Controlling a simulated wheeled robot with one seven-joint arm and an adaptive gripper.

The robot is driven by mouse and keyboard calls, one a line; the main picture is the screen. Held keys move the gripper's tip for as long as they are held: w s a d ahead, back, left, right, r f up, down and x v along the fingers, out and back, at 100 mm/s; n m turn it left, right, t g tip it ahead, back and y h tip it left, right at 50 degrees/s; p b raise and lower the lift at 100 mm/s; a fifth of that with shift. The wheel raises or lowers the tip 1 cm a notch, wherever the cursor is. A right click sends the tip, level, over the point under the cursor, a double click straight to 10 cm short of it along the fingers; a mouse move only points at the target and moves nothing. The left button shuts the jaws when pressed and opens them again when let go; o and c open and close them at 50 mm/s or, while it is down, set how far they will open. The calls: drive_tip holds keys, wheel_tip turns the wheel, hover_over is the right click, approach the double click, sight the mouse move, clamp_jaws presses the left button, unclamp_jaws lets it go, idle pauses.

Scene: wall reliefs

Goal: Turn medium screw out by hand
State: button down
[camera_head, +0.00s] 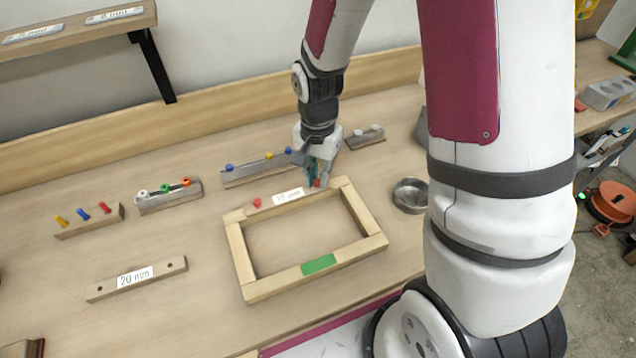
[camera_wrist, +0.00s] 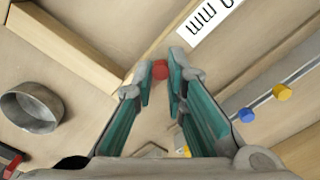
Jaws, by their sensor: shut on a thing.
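A wooden frame (camera_head: 375,243) lies on the bench, with a white label reading about "10 mm" and a green patch on its near side. One red screw head (camera_head: 257,202) sits on its far bar, left of the label. A second red screw head (camera_head: 317,183) is at the right end of that bar. My gripper (camera_head: 316,178) points down there, and its fingers partly hide the screw. In the wrist view this red screw (camera_wrist: 160,70) sits between the teal fingertips, which are closed on it. Its shaft is hidden. I cannot tell which screw is the medium one.
A metal bowl (camera_head: 410,195) stands right of the frame. Behind it are a grey rail (camera_head: 243,174) with blue and yellow pieces and a small block (camera_head: 365,138). Racks with coloured pegs (camera_head: 90,221) and a "20 mm" bar (camera_head: 137,279) lie left. Bench between them is clear.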

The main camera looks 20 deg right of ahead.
drive_tip(key=n+p, duration=0.1)
drive_tip(key=n, duration=0.3)
drive_tip(key=shift+n, duration=0.4)
drive_tip(key=c, duration=1.8)
unclamp_jaws()
drive_tip(key=shift+c, duration=0.2)
